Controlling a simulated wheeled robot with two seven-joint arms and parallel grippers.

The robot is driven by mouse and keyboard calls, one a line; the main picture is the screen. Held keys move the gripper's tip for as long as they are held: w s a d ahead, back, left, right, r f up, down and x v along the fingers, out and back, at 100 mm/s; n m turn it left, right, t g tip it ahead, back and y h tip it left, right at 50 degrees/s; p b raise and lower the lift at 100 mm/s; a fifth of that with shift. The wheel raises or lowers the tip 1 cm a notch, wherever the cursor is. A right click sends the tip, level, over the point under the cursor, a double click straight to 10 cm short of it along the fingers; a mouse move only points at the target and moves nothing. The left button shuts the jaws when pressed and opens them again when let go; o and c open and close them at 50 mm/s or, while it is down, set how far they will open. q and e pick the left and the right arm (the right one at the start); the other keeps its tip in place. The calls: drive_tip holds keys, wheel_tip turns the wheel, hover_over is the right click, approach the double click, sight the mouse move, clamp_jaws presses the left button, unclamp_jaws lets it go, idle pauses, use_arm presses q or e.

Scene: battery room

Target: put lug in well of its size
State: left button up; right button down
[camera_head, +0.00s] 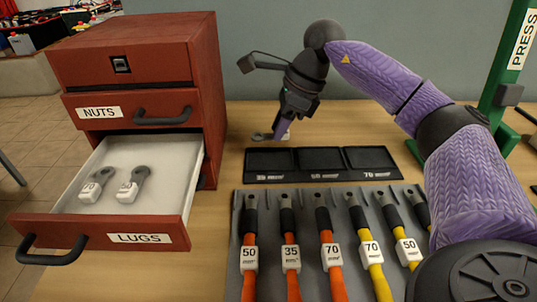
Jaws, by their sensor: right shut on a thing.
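My right gripper (282,132) points down behind the black well tray (250,178). It is shut on a small grey lug (262,136), mostly hidden by the fingers, close to the tabletop; its size mark cannot be read. The tray has three empty wells: the left well (270,158) marked 35, the middle well (320,158) whose mark looks like 50, and the right well (368,157) marked 70. In the open LUGS drawer (150,160) lie two more grey lugs: one tagged 70 (96,185) and one with an unclear tag (132,185). My left gripper is not in view.
A grey rack (265,215) in front of the tray holds several orange and yellow cables with tags such as 50, 35 and 70. The red cabinet (140,60) stands left, its NUTS drawer (130,105) shut. A green press frame (505,70) stands at the right.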

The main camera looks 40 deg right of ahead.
sight(285, 138)
wheel_tip(285, 138, down, 6)
drive_tip(key=shift+r+b, duration=0.25)
drive_tip(key=shift+b, duration=0.85)
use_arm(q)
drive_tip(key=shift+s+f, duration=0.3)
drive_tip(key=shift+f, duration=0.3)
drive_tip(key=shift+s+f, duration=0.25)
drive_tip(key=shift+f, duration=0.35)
use_arm(e)
drive_tip(key=shift+r, duration=0.1)
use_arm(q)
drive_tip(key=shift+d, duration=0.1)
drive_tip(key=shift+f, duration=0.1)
use_arm(e)
drive_tip(key=c, duration=0.8)
unclamp_jaws()
drive_tip(key=shift+o, duration=0.2)
